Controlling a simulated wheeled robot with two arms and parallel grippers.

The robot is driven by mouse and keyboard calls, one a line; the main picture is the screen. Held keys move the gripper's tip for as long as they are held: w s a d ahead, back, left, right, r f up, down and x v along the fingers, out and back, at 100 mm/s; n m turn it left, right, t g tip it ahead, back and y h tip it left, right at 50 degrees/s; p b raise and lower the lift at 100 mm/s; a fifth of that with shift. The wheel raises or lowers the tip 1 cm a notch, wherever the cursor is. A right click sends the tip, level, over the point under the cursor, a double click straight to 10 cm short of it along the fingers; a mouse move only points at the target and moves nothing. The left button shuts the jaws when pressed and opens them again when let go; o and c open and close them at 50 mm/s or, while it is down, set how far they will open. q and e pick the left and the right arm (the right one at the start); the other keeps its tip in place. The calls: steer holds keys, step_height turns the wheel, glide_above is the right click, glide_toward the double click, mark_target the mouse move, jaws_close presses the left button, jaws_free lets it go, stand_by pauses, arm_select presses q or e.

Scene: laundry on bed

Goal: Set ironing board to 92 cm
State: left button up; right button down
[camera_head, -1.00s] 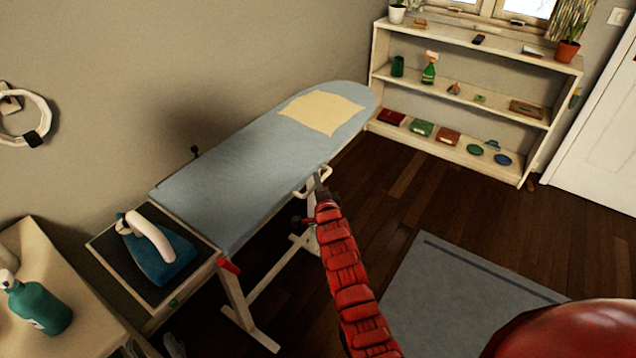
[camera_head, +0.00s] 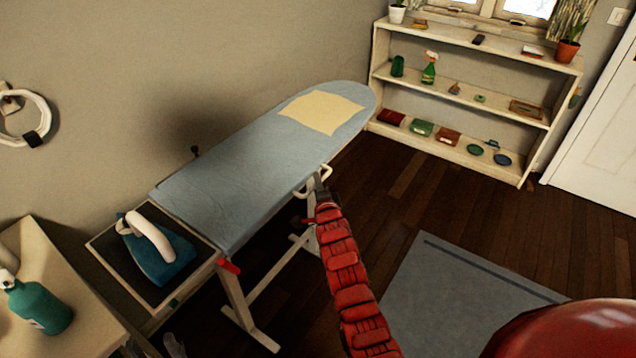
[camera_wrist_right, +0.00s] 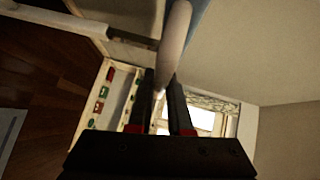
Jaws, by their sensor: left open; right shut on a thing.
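The ironing board (camera_head: 235,170) stands along the wall, its blue-grey top raised on white legs. A yellow cloth (camera_head: 322,112) lies flat near its far end. A cream handle (camera_head: 326,177) shows under the board's right edge, and a red lever (camera_head: 229,266) sits at its near end. My right gripper (camera_head: 320,196) is at the handle below the board edge. In the right wrist view, its dark fingers (camera_wrist_right: 163,88) are shut on the pale rounded handle (camera_wrist_right: 175,45). The board's height cannot be read.
A blue iron (camera_head: 158,250) rests on the tray at the board's near end. A side table (camera_head: 65,285) with a teal bottle (camera_head: 40,306) is at left. White shelves (camera_head: 545,122) stand at the back right. Dark floor and a grey rug (camera_head: 455,285) lie right of the board.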

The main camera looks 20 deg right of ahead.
steer(key=shift+f, duration=0.15)
step_height(320, 180, up, 9)
steer(key=shift+w+r+b, duration=0.1)
steer(key=shift+b, duration=0.25)
steer(key=c, duration=0.8)
jaws_free()
steer(key=shift+c, duration=0.2)
steer(key=shift+f, duration=0.25)
steer(key=shift+s, duration=0.55)
steer(key=s+a+r+p, duration=0.2)
steer(key=s, duration=1.4)
steer(key=shift+r, duration=0.25)
